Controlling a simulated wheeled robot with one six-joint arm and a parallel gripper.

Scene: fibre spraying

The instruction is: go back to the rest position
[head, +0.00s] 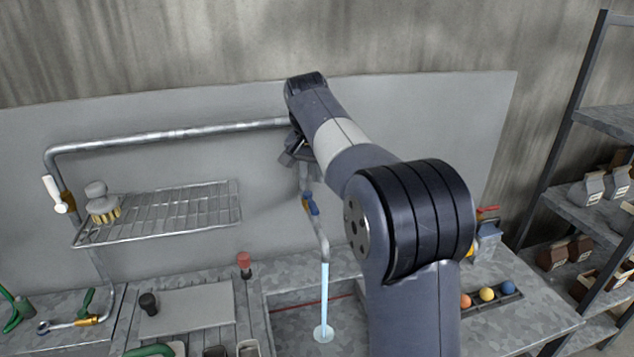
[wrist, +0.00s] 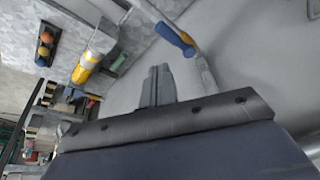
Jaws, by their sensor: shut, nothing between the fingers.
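My gripper (head: 296,158) is partly hidden by my arm in the head view and hangs by the grey back panel, above a tap. In the wrist view its fingers (wrist: 158,86) are together and empty. The tap's blue lever (head: 311,203) is just below the gripper in the head view. The lever also shows beyond the fingertips in the wrist view (wrist: 174,39), apart from them. A pale blue stream (head: 325,285) runs from the spout down into the sink.
A pipe (head: 180,134) runs along the panel (head: 440,110) above a wire rack (head: 165,215) with a brush (head: 102,205). Coloured balls (head: 487,294) sit in a holder at right. A shelf unit (head: 560,150) stands at far right. The bench's left side holds tools.

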